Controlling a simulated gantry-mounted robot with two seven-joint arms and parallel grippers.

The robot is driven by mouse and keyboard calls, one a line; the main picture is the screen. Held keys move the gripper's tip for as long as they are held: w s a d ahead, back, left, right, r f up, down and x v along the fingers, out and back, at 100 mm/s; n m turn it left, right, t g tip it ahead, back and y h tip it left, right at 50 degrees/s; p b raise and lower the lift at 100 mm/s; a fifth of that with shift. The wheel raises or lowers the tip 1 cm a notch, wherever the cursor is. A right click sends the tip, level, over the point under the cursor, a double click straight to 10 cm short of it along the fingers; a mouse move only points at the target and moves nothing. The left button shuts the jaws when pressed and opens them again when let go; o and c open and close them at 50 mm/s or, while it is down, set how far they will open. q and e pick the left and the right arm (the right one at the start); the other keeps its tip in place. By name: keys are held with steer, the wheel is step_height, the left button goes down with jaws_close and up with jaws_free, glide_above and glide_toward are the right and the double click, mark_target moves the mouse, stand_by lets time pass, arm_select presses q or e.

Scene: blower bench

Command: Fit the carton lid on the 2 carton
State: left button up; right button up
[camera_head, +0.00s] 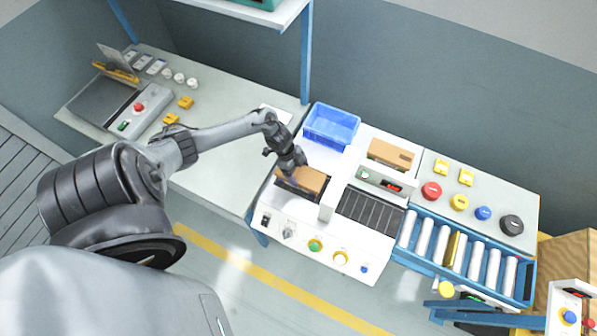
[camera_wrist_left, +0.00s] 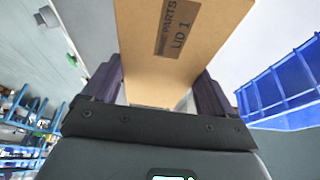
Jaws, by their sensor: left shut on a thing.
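My left gripper (camera_head: 292,172) is shut on a brown cardboard lid (camera_head: 312,180) at the left part of the white machine. My right gripper is not in view.
A blue bin (camera_head: 332,126) stands behind the lid, also seen in the left wrist view (camera_wrist_left: 285,85). A white upright post (camera_head: 328,204) and dark rollers (camera_head: 368,208) are right of the lid. Buttons (camera_head: 315,245) line the front panel. A roller conveyor (camera_head: 465,255) is farther right.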

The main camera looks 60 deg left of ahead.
arm_select(q)
steer(key=shift+f, duration=0.35)
steer(key=shift+f+b, duration=0.45)
steer(key=shift+f, duration=0.15)
steer(key=o, duration=0.9)
steer(key=shift+r, duration=0.1)
steer(key=shift+r, duration=0.1)
